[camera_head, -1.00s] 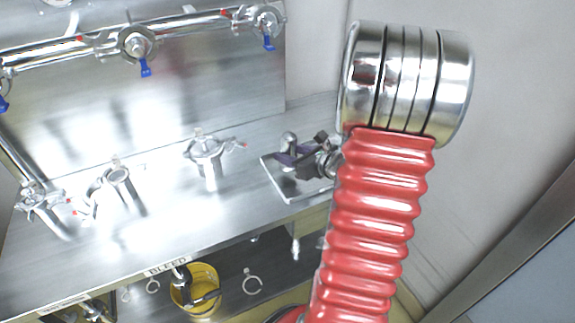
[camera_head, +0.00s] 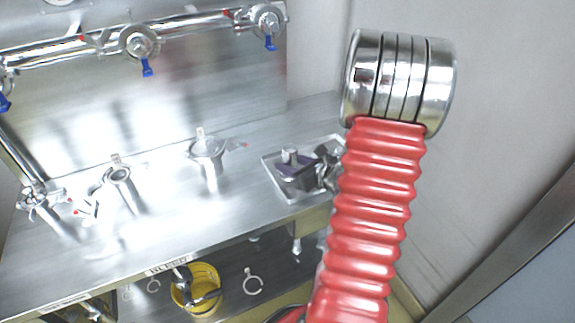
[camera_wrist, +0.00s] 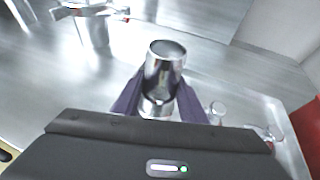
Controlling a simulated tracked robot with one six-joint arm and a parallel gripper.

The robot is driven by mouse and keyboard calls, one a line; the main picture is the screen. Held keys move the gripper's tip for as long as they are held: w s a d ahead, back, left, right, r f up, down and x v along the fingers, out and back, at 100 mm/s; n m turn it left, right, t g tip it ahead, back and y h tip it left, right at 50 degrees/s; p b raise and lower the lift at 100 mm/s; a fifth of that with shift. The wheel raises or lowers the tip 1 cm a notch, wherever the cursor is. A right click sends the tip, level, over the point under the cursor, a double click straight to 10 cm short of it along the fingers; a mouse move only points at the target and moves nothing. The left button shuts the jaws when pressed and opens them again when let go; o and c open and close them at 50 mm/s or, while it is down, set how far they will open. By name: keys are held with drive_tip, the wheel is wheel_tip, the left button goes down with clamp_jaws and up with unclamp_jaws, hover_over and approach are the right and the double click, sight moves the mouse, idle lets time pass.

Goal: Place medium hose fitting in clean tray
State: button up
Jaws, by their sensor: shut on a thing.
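The metal hose fitting (camera_wrist: 162,70) is upright between the purple fingers of my gripper (camera_wrist: 158,98) in the wrist view. My gripper is shut on it. In the head view, my gripper (camera_head: 298,168) and the fitting (camera_head: 289,155) are over the shallow metal tray (camera_head: 268,172) at the right end of the bench. The tray also shows in the wrist view (camera_wrist: 275,103), below and to the right of the fitting. I cannot tell whether the fitting's hidden lower end touches the tray. My red arm sleeve hides the area right of the tray.
Small metal parts (camera_wrist: 217,112) lie in the tray, right of the gripper. Several clamped pipe stubs (camera_head: 207,150) stand on the bench to the left. Pipes with blue-handled valves (camera_head: 138,43) run along the back. A yellow bucket (camera_head: 205,275) is on the lower shelf.

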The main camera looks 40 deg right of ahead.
drive_tip(key=o, duration=1.4)
drive_tip(key=shift+f, duration=0.1)
drive_tip(key=shift+s+r, duration=0.3)
drive_tip(key=shift+s, duration=0.1)
drive_tip(key=v, duration=1.1)
